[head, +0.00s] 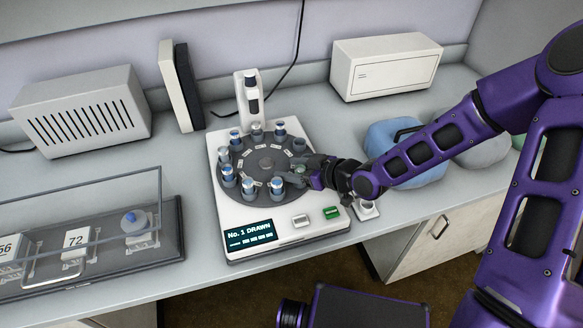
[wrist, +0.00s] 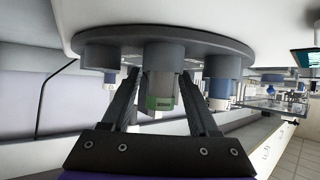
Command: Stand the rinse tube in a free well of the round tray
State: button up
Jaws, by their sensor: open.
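The round tray (head: 240,160) is a dark grey disc on a white machine, with several blue-capped tubes standing around its rim. My gripper (head: 299,172) is at the tray's right side, low among the tubes. The wrist view looks upside down, with the tray (wrist: 215,42) along the top. There, a pale tube with a green band (wrist: 159,102), seemingly the rinse tube, stands in a grey well collar. My gripper's fingers (wrist: 160,88) are on either side of it, open. In the head view my gripper largely hides it.
A blue-capped tube (wrist: 218,88) stands close beside the fingers. A white post (head: 246,100) rises behind the tray. A small white holder (head: 367,210) sits at the machine's right. Blue bags (head: 390,140) lie farther right; a clear-lidded case (head: 100,245) is at left.

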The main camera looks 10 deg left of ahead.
jog(key=shift+r, duration=0.15)
jog(key=shift+d+r, duration=0.15)
jog(key=shift+r, duration=0.05)
jog(key=p+v, duration=0.3)
jog(key=v, duration=0.8)
jog(key=shift+d+p, duration=0.3)
jog(key=shift+p, duration=0.05)
jog(key=shift+s, duration=0.15)
